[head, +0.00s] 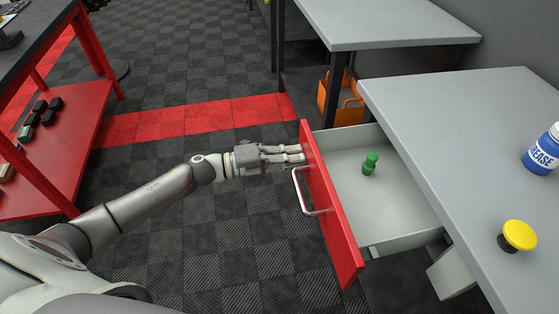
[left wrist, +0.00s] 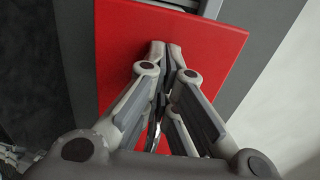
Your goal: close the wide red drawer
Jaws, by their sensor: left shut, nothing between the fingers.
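The wide red drawer (head: 325,205) hangs open under the grey table at the right. Its red front panel has a silver bar handle (head: 303,193), and its pale inside holds a small green object (head: 370,163). My left gripper (head: 303,154) is shut and empty, with its fingertips at the upper far part of the red front. In the left wrist view the shut fingertips (left wrist: 166,48) point at the red panel (left wrist: 120,50); I cannot tell whether they touch it. My right gripper is not in view.
The grey tabletop (head: 450,120) above the drawer carries a blue grease can (head: 543,152) and a yellow button-like object (head: 518,236). An orange crate (head: 342,100) stands behind the drawer. A red shelf unit (head: 70,140) is at the left. The tiled floor between is clear.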

